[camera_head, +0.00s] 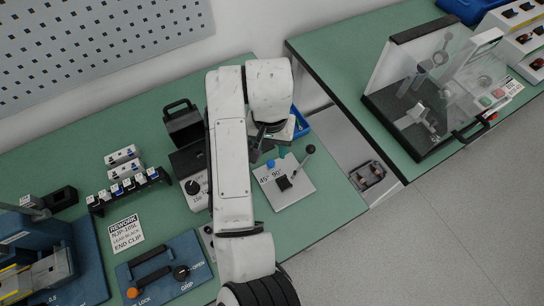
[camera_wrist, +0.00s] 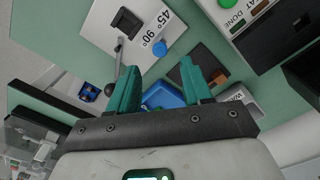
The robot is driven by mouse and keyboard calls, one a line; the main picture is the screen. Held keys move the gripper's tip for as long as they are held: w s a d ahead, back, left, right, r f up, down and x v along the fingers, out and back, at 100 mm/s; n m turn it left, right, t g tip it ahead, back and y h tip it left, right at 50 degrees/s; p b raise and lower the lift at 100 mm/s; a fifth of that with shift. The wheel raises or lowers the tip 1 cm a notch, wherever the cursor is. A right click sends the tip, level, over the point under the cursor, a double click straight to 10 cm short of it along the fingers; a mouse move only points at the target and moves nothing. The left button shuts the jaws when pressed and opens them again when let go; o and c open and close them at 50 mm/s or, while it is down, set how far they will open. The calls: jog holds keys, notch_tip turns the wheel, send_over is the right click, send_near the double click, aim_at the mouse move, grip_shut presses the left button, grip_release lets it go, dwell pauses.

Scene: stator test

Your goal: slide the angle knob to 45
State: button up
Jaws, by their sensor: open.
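The white angle plate (camera_head: 290,195) lies on the green bench, printed with 45° and 90°; it also shows at the top of the wrist view (camera_wrist: 97,30). It carries a black square block (camera_head: 284,182), a lever with a dark ball end (camera_head: 310,149) and a round blue knob (camera_head: 270,163). In the wrist view the blue knob (camera_wrist: 159,48) sits beside the 90° mark, away from the black block (camera_wrist: 126,22). I cannot tell which is the angle knob. My gripper (camera_wrist: 159,66) is open, its green fingers apart and clear of the plate. Its fingertips are unclear in the head view.
A blue tray (camera_wrist: 164,95) lies beyond my fingers. A black-and-white dial box (camera_head: 196,190) stands left of the plate, partly behind my arm. A gap with a metal part (camera_head: 371,175) separates this bench from the right one, which holds a clear-covered fixture (camera_head: 425,95).

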aim_at(271, 162)
notch_tip(271, 162, down, 7)
jog(key=shift+r, duration=0.1)
jog(key=shift+c, duration=0.3)
grip_shut()
dwell(0.4)
